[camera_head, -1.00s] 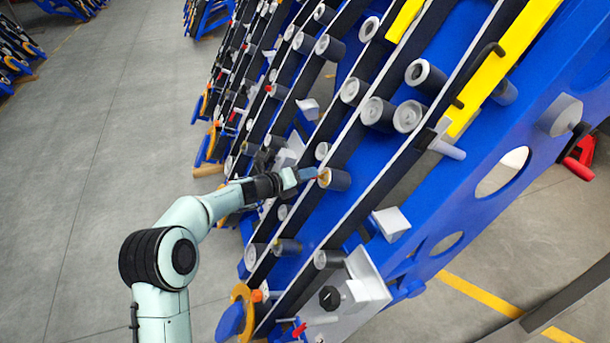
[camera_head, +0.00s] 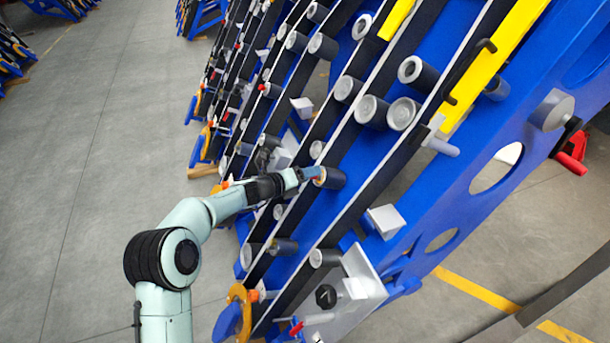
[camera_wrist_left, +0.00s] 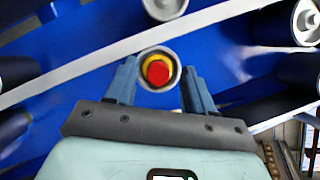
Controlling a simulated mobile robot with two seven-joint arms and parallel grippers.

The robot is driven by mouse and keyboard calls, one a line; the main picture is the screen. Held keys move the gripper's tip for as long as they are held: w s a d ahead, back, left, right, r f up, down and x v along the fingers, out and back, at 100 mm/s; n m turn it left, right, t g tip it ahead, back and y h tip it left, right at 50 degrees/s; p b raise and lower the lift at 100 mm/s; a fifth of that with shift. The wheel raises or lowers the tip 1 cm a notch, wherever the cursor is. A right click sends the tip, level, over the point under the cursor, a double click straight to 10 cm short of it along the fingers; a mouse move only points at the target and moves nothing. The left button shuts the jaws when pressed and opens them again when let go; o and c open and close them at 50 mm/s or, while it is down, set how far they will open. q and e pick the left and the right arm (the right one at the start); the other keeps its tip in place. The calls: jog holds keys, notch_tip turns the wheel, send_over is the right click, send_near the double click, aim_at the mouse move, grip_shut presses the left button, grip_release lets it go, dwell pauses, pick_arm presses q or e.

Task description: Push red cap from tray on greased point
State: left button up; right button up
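The red cap (camera_wrist_left: 157,72) sits inside a yellow ring (camera_wrist_left: 148,60) at the centre of a grey roller end in the left wrist view. The same roller (camera_head: 331,178) shows in the head view, with a yellow-orange spot on its end. My left gripper (camera_head: 312,174) points at this roller end, its fingertips close to it. In the left wrist view its two blue-grey fingers (camera_wrist_left: 160,88) are apart, one on each side of the cap, with gaps between. Whether the fingers touch the roller is unclear. No tray is clearly identifiable. My right gripper is out of view.
Blue slanted frames with black rails carry several grey rollers (camera_head: 372,111) around the work spot. A white block (camera_head: 384,221) and a grey bracket plate (camera_head: 350,295) stand out below and right. Open concrete floor (camera_head: 90,200) lies at the left.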

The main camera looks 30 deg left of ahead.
pick_arm(q)
jog(key=v, duration=0.7)
jog(key=shift+s, duration=0.25)
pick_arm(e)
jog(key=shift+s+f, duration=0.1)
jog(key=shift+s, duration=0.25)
pick_arm(q)
jog(key=shift+r, duration=0.15)
dwell(0.4)
